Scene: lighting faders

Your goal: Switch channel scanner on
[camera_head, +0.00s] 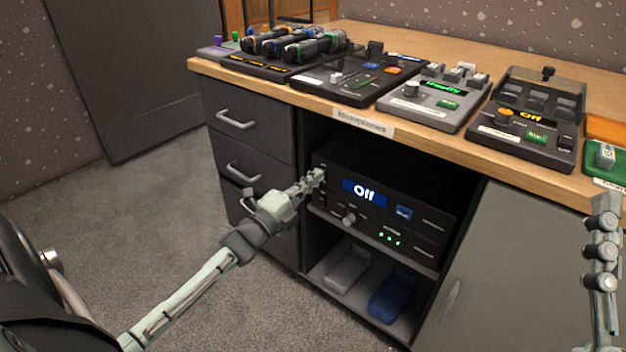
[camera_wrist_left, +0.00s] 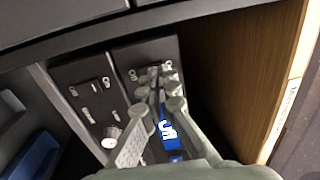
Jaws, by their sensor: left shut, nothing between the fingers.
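A black rack unit with a blue display (camera_head: 365,192) reading "Off" sits on a shelf inside the open desk bay; no label naming the channel scanner is readable on it. A blue button (camera_head: 404,213) is right of the display. My left gripper (camera_head: 318,178) is shut and empty, at the left end of this unit's front, left of the display. In the left wrist view, the shut fingers (camera_wrist_left: 157,76) are over the unit's front panel and partly cover the blue display (camera_wrist_left: 166,128). Contact cannot be told. My right gripper (camera_head: 606,205) is partly visible at the right edge; its jaw state is unclear.
A second black unit with a knob (camera_head: 348,218) and green lights is directly below. Grey and blue cases lie on the bottom shelf. Drawers (camera_head: 243,145) stand left, a grey door (camera_head: 508,270) right. The desktop (camera_head: 440,142) above holds several consoles.

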